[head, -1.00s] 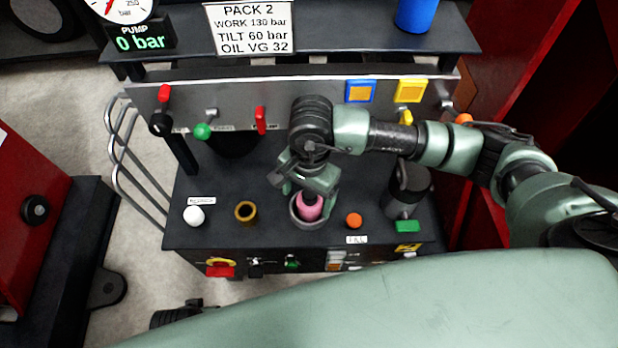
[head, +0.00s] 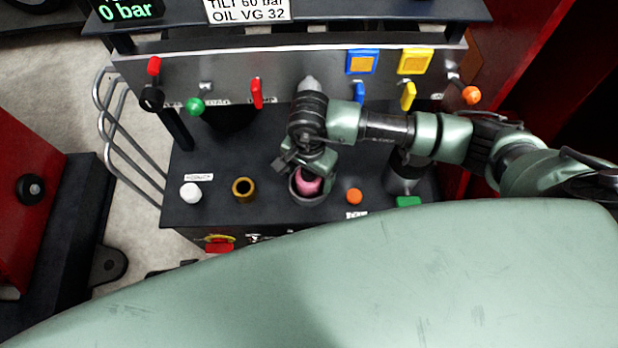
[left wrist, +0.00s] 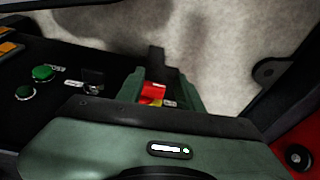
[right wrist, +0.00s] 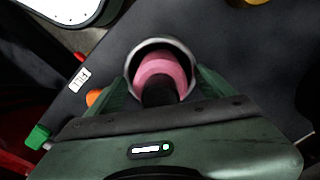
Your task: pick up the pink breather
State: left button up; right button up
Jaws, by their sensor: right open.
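The pink breather (head: 309,182) sits in a round grey metal cup (head: 311,201) on the dark bench top. My right gripper (head: 305,166) is right above it, pointing down, and hides part of it in the head view. In the right wrist view the pink breather (right wrist: 162,72), with a dark lower part, lies between the spread fingers of my right gripper (right wrist: 163,92). The fingers are open; I cannot tell whether they touch it. My left gripper (left wrist: 160,92) is open in the left wrist view, away from the breather.
An orange knob (head: 354,196) stands right of the cup, a brass ring (head: 243,189) and a white knob (head: 190,192) left. A lever panel (head: 300,75) rises behind. A red switch (left wrist: 153,92) shows between my left fingers.

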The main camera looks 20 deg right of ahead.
jog(key=c, duration=1.5)
jog(key=shift+c, duration=0.9)
jog(key=shift+r, duration=0.15)
